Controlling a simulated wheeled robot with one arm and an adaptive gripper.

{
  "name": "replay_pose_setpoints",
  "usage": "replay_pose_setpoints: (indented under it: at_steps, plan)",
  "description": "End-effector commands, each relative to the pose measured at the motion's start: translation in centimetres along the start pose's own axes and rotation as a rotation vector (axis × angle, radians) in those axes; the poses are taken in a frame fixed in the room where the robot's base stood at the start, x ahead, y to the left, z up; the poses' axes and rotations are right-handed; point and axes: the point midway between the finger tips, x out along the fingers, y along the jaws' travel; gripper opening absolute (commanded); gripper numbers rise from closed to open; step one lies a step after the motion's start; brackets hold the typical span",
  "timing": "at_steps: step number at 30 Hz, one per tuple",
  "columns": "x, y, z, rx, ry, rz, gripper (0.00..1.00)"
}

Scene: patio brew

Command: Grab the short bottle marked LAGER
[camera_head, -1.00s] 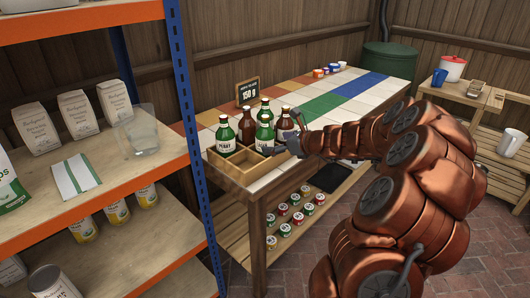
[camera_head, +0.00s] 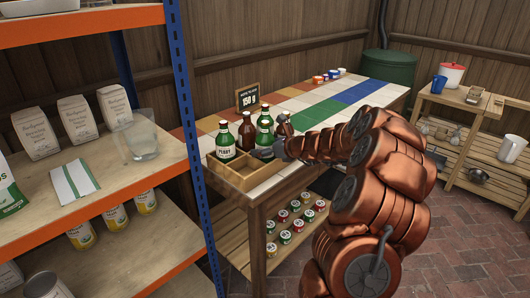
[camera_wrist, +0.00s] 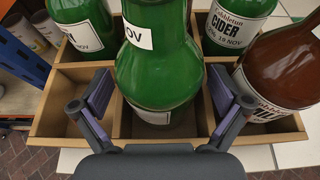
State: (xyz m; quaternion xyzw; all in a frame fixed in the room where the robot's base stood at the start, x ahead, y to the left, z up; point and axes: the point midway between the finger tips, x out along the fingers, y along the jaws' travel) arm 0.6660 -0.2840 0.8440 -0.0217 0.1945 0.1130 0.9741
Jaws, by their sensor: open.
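A wooden crate (camera_head: 237,177) on the near end of the tiled table holds several green and brown bottles. The left green bottle (camera_head: 225,143) reads PERRY; a brown bottle (camera_head: 246,132) and another green bottle (camera_head: 265,128) stand behind and to its right. No LAGER label is readable. My gripper (camera_head: 264,153) is low at the crate's right side. In the wrist view, my gripper (camera_wrist: 163,97) is open, with a green bottle (camera_wrist: 158,72) upright between and just beyond its fingers; its lower label is unreadable. A green CIDER bottle (camera_wrist: 238,25) and a brown bottle (camera_wrist: 278,72) stand to the right.
The crate's dividers and empty front cells lie near my fingers. A dark sign (camera_head: 249,99) stands behind the bottles. Several cans (camera_head: 285,237) sit on the lower shelf. A blue-and-orange rack (camera_head: 178,80) stands close on the left. The tiled tabletop (camera_head: 325,112) beyond is mostly clear.

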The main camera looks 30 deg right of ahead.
Motion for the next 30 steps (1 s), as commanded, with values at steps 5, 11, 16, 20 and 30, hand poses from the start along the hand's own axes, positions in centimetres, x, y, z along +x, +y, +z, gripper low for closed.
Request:
replay_pose_setpoints:
  at_steps: [5, 11, 16, 20, 30]
  plan:
    - [-0.04, -0.01, 0.05, -0.001, -0.001, 0.0, 0.98]
    - [-0.07, -0.03, 0.07, -0.001, -0.001, -0.001, 0.78]
    - [-0.08, -0.03, 0.07, -0.001, -0.001, -0.001, 0.6]
    - [-0.08, -0.04, 0.07, -0.001, -0.001, -0.001, 0.46]
    - [-0.08, -0.05, 0.07, -0.001, -0.001, -0.001, 0.11]
